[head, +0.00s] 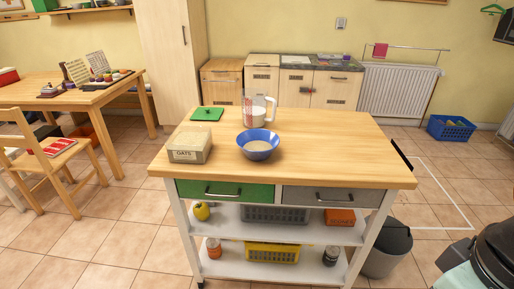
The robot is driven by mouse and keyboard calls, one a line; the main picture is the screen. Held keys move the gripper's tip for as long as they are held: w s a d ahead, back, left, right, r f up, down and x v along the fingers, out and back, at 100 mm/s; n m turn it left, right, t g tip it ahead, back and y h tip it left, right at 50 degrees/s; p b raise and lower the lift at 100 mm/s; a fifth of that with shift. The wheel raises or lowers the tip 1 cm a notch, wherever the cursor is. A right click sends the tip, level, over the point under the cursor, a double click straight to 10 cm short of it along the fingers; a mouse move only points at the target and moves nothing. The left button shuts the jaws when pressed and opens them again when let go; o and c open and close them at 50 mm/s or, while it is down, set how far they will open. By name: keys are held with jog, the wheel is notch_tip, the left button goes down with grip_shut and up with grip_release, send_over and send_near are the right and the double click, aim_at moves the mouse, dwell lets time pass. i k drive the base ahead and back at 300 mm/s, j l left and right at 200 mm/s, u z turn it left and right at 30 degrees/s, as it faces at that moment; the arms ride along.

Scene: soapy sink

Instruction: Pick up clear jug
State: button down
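The clear jug (256,105) stands upright near the back middle of the wooden trolley top (330,150). It has a handle on its right side, reddish markings on its wall and something white in its lower part. A blue bowl (258,147) with pale contents stands just in front of the jug and slightly overlaps its base in the picture. I cannot tell whether they touch. My gripper is not in view.
An oats box (190,145) stands front left on the trolley top, with a green square item (208,114) behind it. The top's right side is clear. A grey bin (387,248) stands right of the trolley. A table (85,95) and chair (50,155) are at left.

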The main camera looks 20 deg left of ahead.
aim_at(254, 101)
jog(key=i+j, duration=0.3)
jog(key=j, duration=0.2)
jog(key=i+j+u, duration=0.1)
jog(key=i+j, duration=0.2)
jog(key=j, duration=0.25)
jog(key=i+j, duration=0.3)
jog(key=j, duration=0.2)
jog(key=i+j, duration=0.3)
jog(key=j, duration=0.2)
jog(key=u, duration=0.05)
